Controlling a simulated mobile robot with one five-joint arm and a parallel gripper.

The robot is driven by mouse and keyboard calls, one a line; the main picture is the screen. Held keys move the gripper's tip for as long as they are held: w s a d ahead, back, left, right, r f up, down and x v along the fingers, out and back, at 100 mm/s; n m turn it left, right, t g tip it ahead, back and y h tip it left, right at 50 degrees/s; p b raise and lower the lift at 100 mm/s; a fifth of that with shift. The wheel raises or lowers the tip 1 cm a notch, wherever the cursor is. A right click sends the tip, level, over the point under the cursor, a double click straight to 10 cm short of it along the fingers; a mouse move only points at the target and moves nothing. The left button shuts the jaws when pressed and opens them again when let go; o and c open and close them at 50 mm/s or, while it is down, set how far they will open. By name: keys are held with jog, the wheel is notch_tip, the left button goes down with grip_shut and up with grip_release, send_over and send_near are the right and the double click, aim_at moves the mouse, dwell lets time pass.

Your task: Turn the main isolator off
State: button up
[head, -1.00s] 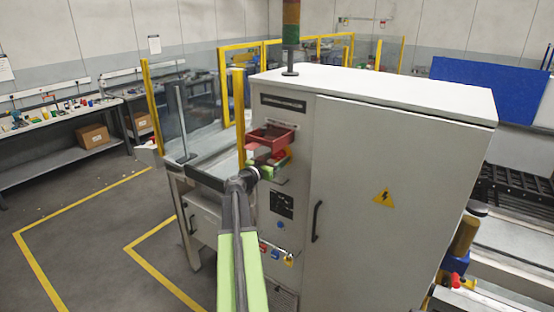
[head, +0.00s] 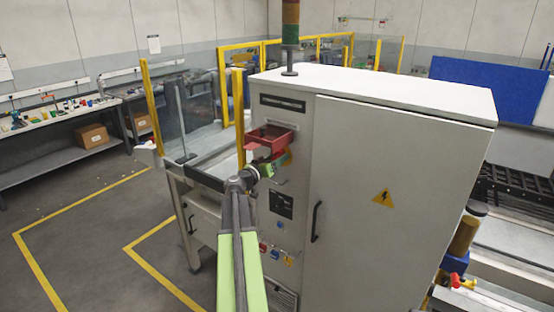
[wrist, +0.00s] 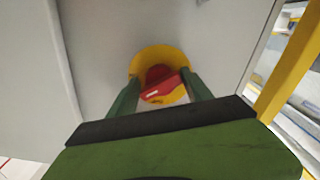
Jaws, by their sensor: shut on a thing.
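The main isolator is a red rotary handle (wrist: 162,86) on a round yellow plate (wrist: 151,58), set on the grey cabinet face. In the wrist view the handle sits between the two green fingers of my gripper (wrist: 165,98), which is shut on it. The handle lies at a slant, with a white mark at its left end. In the head view my gripper (head: 274,166) is at the cabinet's narrow front face, just below a red box. It hides most of the isolator there; a bit of yellow plate (head: 289,159) shows.
The red open box (head: 268,140) juts from the cabinet (head: 400,190) just above my gripper. Below are a dark panel (head: 281,204), a blue button and hanging locks (head: 276,254). A yellow guard post (head: 238,115) stands close to the left.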

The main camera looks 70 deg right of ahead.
jog(key=n, duration=0.5)
jog(key=shift+s+a, duration=0.1)
jog(key=n, duration=0.5)
jog(key=shift+n, duration=0.3)
dwell(0.3)
jog(key=o, duration=1)
jog(key=shift+r, duration=0.1)
jog(key=v, duration=1.7)
jog(key=shift+a, duration=0.3)
